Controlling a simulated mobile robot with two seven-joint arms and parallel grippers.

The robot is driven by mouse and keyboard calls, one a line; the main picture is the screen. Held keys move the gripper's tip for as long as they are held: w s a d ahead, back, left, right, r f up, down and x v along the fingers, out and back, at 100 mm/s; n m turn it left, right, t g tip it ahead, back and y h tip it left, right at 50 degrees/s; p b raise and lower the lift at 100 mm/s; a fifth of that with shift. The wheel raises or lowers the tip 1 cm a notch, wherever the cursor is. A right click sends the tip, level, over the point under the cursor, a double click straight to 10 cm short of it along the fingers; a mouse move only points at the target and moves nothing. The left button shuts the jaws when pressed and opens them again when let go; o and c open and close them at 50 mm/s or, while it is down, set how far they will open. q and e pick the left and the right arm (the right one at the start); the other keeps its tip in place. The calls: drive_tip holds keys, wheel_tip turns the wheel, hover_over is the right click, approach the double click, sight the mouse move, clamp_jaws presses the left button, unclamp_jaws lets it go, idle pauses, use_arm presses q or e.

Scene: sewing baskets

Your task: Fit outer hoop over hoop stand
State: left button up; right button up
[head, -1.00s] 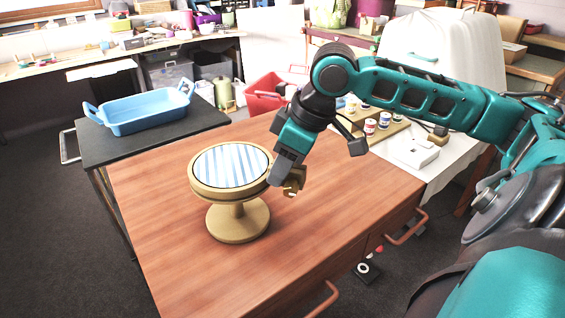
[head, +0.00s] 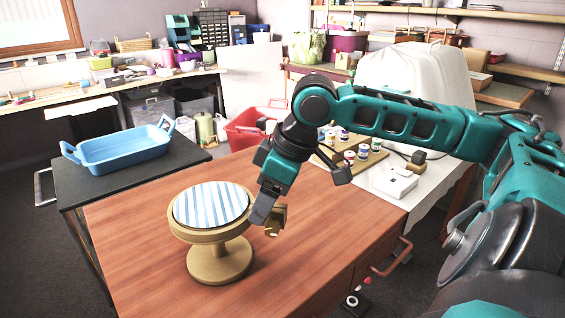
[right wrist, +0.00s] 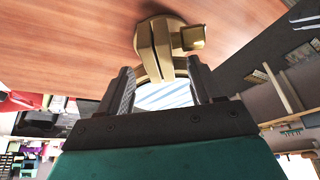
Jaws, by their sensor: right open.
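The hoop stand (head: 219,262) stands upright on the wooden table, with blue-and-white striped fabric (head: 210,203) across its round top. The tan outer hoop (head: 200,235) appears to lie around that top; I cannot tell how fully it is seated. Its brass-coloured clamp (head: 274,222) sticks out on the right. My right gripper (head: 262,210) is at the hoop's right side, beside the clamp. In the right wrist view the open jaws (right wrist: 165,88) are either side of the hoop's edge, with the clamp lugs (right wrist: 154,50) beyond. My left gripper is not in view.
A blue tray (head: 122,150) sits on a dark side table at the left. The wooden table (head: 130,225) is clear around the stand. A drawer handle (head: 393,258) projects at its right front.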

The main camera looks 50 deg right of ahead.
drive_tip(key=shift+s+d+r+b, duration=0.1)
drive_tip(key=shift+s+r+b, duration=0.1)
drive_tip(key=shift+r+b, duration=0.2)
drive_tip(key=b+v, duration=0.2)
drive_tip(key=b, duration=0.1)
drive_tip(key=shift+s, duration=0.1)
drive_tip(key=v, duration=0.8)
drive_tip(key=shift+r+p, duration=0.2)
drive_tip(key=shift+p, duration=0.2)
